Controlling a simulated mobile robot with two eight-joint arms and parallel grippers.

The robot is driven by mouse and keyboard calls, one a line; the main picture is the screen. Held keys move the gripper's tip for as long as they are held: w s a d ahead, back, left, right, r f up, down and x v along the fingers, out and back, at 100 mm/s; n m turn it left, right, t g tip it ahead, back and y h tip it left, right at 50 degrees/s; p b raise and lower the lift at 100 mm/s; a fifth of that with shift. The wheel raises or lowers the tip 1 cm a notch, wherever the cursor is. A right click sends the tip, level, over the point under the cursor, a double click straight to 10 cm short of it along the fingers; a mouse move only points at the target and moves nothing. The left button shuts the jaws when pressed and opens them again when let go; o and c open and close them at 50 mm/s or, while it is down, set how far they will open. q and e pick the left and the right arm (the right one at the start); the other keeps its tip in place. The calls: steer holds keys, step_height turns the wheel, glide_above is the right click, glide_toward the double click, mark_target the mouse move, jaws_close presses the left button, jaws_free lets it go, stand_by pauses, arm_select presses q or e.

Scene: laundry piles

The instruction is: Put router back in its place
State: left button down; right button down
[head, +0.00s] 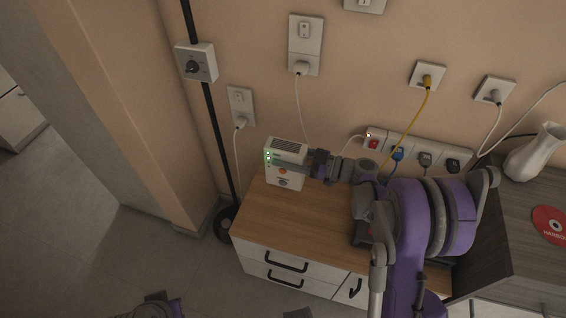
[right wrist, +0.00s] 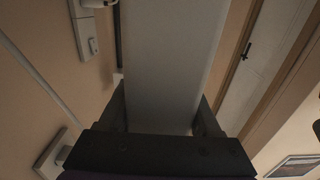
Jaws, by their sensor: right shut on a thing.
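The router is a white upright box (head: 284,183) with a slotted grey top, small green lights and an orange mark. It stands at, or just above, the left back part of the wooden cabinet top (head: 262,212), near the wall. My right gripper (head: 280,164) reaches in from the right and is shut on the router. In the right wrist view the router's pale flat side (right wrist: 165,75) fills the space between the two dark fingers. I cannot tell whether its base touches the wood. My left gripper does not show; only a bit of purple and grey arm is at the bottom left.
A power strip (head: 428,152) with several plugs runs along the wall behind my right arm. Cables hang from wall sockets, one yellow (head: 408,124). A white vase (head: 535,153) and a red disc (head: 550,224) are on the dark cabinet at right. The front left of the wood is clear.

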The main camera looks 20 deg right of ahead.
steer(key=shift+w+d, duration=0.5)
steer(key=shift+w, duration=0.3)
steer(key=shift+w+d, duration=0.45)
steer(key=shift+w, duration=0.3)
steer(key=shift+w+d, duration=0.5)
steer(key=shift+w, duration=0.3)
step_height(320, 180, down, 10)
steer(key=b, duration=0.5)
steer(key=shift+r+b, duration=0.15)
steer(key=shift+b, duration=0.15)
jaws_free()
steer(key=p+v, duration=0.1)
steer(key=v, duration=0.6)
steer(key=shift+s, duration=0.2)
